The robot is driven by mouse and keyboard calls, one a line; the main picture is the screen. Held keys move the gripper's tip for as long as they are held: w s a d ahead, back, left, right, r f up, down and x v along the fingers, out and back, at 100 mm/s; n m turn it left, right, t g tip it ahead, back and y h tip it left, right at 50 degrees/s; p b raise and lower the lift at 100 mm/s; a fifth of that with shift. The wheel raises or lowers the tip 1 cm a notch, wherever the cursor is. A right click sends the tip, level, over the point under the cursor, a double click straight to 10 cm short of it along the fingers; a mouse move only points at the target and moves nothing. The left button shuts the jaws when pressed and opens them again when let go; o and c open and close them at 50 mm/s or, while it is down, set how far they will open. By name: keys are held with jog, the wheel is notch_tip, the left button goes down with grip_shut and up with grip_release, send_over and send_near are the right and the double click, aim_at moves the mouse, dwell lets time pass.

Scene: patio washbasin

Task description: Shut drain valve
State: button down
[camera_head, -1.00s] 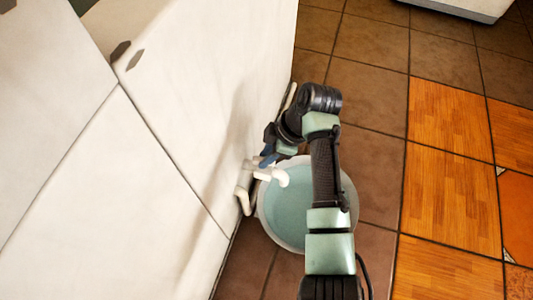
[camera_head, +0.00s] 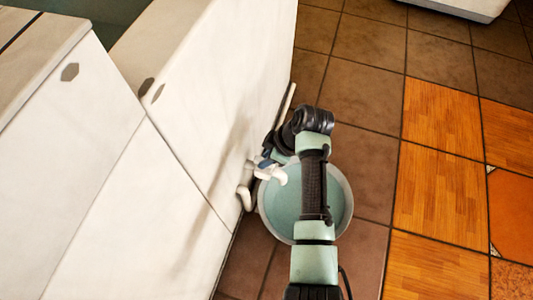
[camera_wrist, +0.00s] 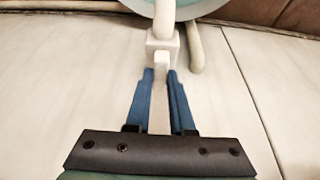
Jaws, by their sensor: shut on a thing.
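The drain valve (camera_head: 262,172) is on a white pipe low on the white basin wall, with its curved spout (camera_head: 279,175) over the bucket. In the wrist view the valve body (camera_wrist: 162,48) is a pale block with a pale handle (camera_wrist: 160,100) extending from it. My gripper (camera_head: 266,160) is beside the valve in the head view, partly hidden by my arm. In the wrist view the two blue fingers of my gripper (camera_wrist: 160,78) are shut on the handle, one on each side. I cannot tell whether water flows from the spout.
A round pale bucket (camera_head: 334,222) with a teal interior stands on brown tiles under the spout, close to the wall. Another white pipe (camera_head: 244,198) runs along the wall's foot. Clear floor (camera_head: 445,125) of brown and orange tiles lies to the right.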

jog(key=c, duration=0.8)
grip_release()
jog(key=p+v, duration=0.8)
jog(key=v, duration=0.5)
jog(key=shift+d, duration=0.1)
